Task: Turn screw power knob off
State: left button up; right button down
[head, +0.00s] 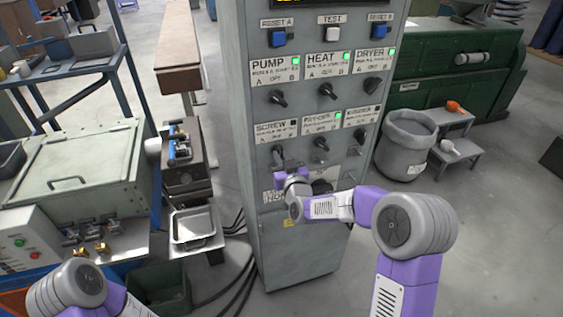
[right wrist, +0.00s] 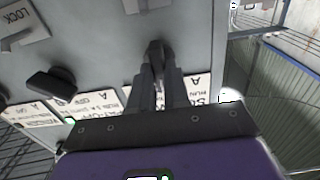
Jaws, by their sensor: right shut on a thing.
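The screw power knob (head: 278,151) is a black rotary switch under the SCREW label (head: 276,132) on the grey control cabinet. The small lamp at that label looks dark. My right gripper (head: 281,165) is at this knob, coming from below. In the right wrist view, which is upside down, the fingers (right wrist: 158,88) are shut on the screw power knob (right wrist: 155,52), and its handle lies nearly in line with them. The fingers partly hide the label and dial marks. Only my left arm shows, at the lower left; its gripper is out of view.
The pay-off knob (head: 321,144) is close to the right, with a green lit lamp. The pump knob (head: 278,98), heat knob (head: 327,91) and dryer knob (head: 372,85) sit above, their lamps green. A grey bin (head: 408,150) stands right of the cabinet.

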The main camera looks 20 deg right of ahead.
dwell(0.4)
jog(key=c, duration=1.1)
grip_release()
jog(key=s, duration=0.7)
jog(key=shift+s+d+b, duration=0.15)
jog(key=shift+s+b, duration=0.15)
jog(key=s+a+f+g+y, duration=0.1)
jog(key=s+f+g, duration=0.2)
jog(key=f, duration=0.6)
jog(key=s+a+f+m+g, duration=0.1)
jog(key=s+a+f+g, duration=0.15)
jog(key=f, duration=0.55)
jog(key=s+a+f+g+y, duration=0.1)
jog(key=s+f+g, duration=0.2)
jog(key=f, duration=0.6)
jog(key=s+a+f+m+g, duration=0.1)
jog(key=s+a+f+g, duration=0.1)
jog(key=s+f+g, duration=0.2)
jog(key=s+a+f+m+g+y, duration=0.1)
jog(key=s+f+g, duration=0.4)
jog(key=s, duration=1.2)
notch_tip(320, 180, down, 5)
jog(key=shift+s+a+r+y, duration=0.15)
jog(key=shift+a+y, duration=0.15)
jog(key=shift+a, duration=0.5)
